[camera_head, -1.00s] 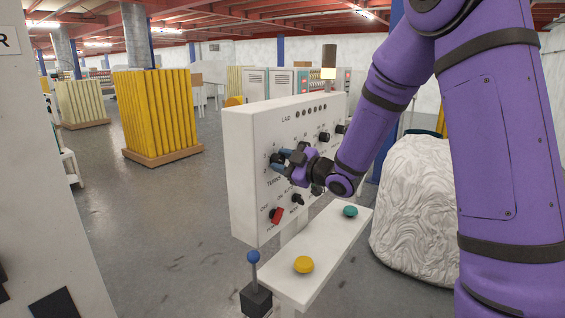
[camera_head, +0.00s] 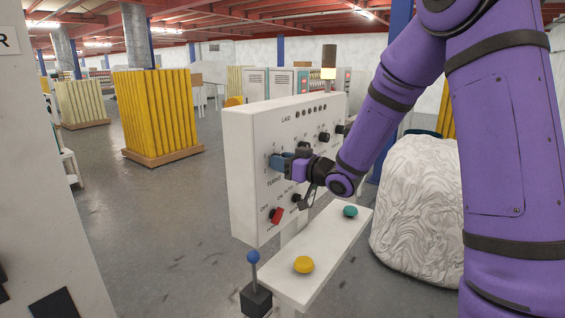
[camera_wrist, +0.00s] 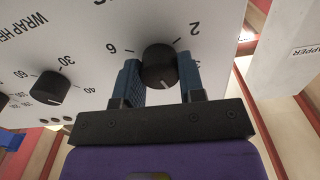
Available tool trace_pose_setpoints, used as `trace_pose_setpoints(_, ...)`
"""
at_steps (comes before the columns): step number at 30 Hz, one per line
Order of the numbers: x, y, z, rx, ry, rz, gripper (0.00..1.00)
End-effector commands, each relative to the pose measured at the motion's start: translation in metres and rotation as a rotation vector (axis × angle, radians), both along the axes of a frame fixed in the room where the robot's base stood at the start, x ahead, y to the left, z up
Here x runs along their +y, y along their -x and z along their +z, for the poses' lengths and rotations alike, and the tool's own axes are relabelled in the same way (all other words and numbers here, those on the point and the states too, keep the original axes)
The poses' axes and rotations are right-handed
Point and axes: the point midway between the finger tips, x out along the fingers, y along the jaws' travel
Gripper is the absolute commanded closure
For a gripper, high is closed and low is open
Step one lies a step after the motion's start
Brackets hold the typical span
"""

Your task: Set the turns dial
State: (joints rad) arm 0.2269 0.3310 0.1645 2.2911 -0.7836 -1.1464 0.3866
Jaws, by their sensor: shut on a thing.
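The turns dial (camera_wrist: 158,66) is a round black knob on the white panel (camera_head: 247,126). In the wrist view it sits between the two blue fingers of my gripper (camera_wrist: 160,78), which are shut on it. Its white mark points down towards the gripper body, and the numbers 6 and 2 show on either side of its far part. In the head view my gripper (camera_head: 278,162) is at the panel face above the TURNS label, and its fingers hide the dial.
A black dial (camera_wrist: 51,87) marked 30 and 40 is beside the gripper. A red switch (camera_head: 276,216) is below it. A yellow button (camera_head: 304,264) and a green button (camera_head: 350,211) are on the shelf. A blue-knobbed lever (camera_head: 254,257) stands in front.

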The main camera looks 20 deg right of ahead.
Motion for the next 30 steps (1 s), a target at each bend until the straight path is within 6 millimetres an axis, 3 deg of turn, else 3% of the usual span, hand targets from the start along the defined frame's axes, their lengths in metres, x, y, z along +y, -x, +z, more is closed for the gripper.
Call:
trace_pose_setpoints(12, -0.0007, 0.0002, -0.0009, 0.126, -0.17, -0.001, 0.87)
trace_pose_setpoints(30, -0.0003, 0.0003, -0.0012, 0.149, -0.201, -0.001, 0.87)
